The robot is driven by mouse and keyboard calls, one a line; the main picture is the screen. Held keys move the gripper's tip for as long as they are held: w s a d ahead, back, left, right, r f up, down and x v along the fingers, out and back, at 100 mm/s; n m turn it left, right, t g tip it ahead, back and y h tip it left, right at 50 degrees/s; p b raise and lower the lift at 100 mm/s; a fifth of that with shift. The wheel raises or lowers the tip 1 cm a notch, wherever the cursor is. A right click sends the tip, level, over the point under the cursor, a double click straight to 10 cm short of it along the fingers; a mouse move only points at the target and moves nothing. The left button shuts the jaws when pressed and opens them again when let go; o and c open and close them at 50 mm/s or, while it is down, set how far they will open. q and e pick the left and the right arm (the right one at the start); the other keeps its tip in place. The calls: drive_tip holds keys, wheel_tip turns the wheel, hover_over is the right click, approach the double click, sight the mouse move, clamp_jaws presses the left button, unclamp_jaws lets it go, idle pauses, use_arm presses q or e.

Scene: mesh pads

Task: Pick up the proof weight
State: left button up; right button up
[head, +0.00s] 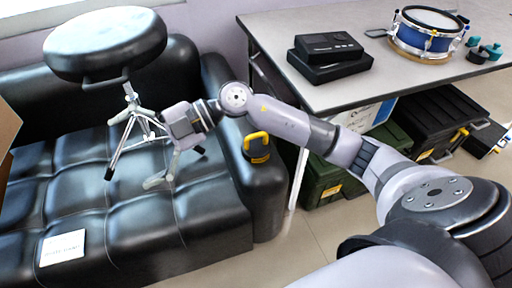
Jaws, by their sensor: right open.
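A dark block with a yellow handle (256,147), which looks like the proof weight, rests on the right armrest of the black sofa (265,200). My right gripper (176,168) is open and empty. It hangs over the sofa seat, to the left of the block and apart from it, with its fingers angled down. My right arm comes in from the lower right and passes above the block in the picture. My left gripper is not in view.
A round black stool (105,42) on tripod legs stands at the sofa, behind my right gripper. A white card (62,248) lies on the seat. The grey table (290,33) bears a black device (330,55) and blue drum (428,35). Dark cases (435,118) sit below.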

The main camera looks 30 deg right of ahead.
drive_tip(key=w+d+f+g+h, duration=0.1)
drive_tip(key=w+d+f+h, duration=0.1)
drive_tip(key=d+f+h, duration=0.5)
wheel_tip(320, 180, up, 2)
drive_tip(key=m+g+h, duration=0.1)
drive_tip(key=m+h, duration=0.5)
drive_tip(key=h, duration=0.2)
hover_over(256, 146)
drive_tip(key=shift+m, duration=0.3)
drive_tip(key=f+b, duration=0.1)
drive_tip(key=f, duration=0.6)
drive_tip(key=f+b, duration=0.1)
drive_tip(key=f, duration=0.2)
drive_tip(key=shift+s+f+b, duration=0.3)
drive_tip(key=shift+f, duration=0.85)
drive_tip(key=f, duration=0.1)
drive_tip(key=f+b, duration=0.1)
drive_tip(key=f, duration=0.2)
drive_tip(key=shift+w+f+b, duration=0.2)
drive_tip(key=shift+w+b, duration=0.1)
drive_tip(key=shift+w, duration=0.05)
drive_tip(key=shift+f, duration=0.15)
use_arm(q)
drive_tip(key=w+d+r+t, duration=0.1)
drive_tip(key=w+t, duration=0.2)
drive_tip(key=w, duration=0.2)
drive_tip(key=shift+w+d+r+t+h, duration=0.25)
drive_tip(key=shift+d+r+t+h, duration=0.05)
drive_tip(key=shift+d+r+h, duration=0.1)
